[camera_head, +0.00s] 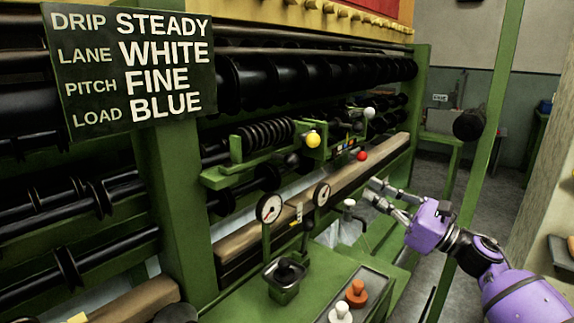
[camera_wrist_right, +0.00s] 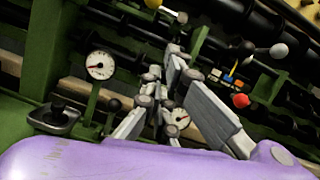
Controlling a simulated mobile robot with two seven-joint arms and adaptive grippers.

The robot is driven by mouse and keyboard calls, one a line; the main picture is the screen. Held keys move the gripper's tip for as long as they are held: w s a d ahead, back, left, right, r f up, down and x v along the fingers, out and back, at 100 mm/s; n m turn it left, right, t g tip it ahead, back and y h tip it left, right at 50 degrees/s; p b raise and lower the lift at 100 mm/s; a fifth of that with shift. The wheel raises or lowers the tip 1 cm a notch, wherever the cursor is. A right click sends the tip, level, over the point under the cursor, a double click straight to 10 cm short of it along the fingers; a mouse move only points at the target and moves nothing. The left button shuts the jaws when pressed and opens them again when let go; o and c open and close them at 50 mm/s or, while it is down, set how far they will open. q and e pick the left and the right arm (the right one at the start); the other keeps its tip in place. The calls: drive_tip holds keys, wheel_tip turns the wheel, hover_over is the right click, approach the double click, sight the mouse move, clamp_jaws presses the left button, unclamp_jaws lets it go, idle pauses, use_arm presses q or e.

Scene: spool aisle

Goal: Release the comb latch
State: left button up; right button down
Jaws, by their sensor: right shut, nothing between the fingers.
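No part is marked as the comb latch, so I cannot tell which one it is. On the green machine, ball-ended levers show: a yellow ball (camera_head: 313,139), a grey-white ball (camera_head: 369,112) and a red ball (camera_head: 361,156). The red ball also shows in the wrist view (camera_wrist_right: 240,100), right of the fingers, and the grey-white ball (camera_wrist_right: 279,50) above it. My right gripper (camera_head: 370,189) is purple with grey fingers. It is shut and empty, in front of the wooden beam, below and right of the red ball, apart from it. My left gripper is out of view.
Two dial gauges (camera_head: 270,208) stand before the wooden beam (camera_head: 345,180). A sign (camera_head: 130,65) reads STEADY, WHITE, FINE, BLUE. A green post (camera_head: 490,130) stands at the right.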

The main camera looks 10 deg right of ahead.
sight(315, 137)
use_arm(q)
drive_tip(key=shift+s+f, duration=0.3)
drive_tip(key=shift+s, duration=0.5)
use_arm(e)
drive_tip(key=n, duration=0.1)
drive_tip(key=s+n, duration=0.1)
drive_tip(key=shift+s+a+n+g+y, duration=0.2)
drive_tip(key=shift+a+n+g+y, duration=0.1)
drive_tip(key=shift+a+g+y, duration=0.1)
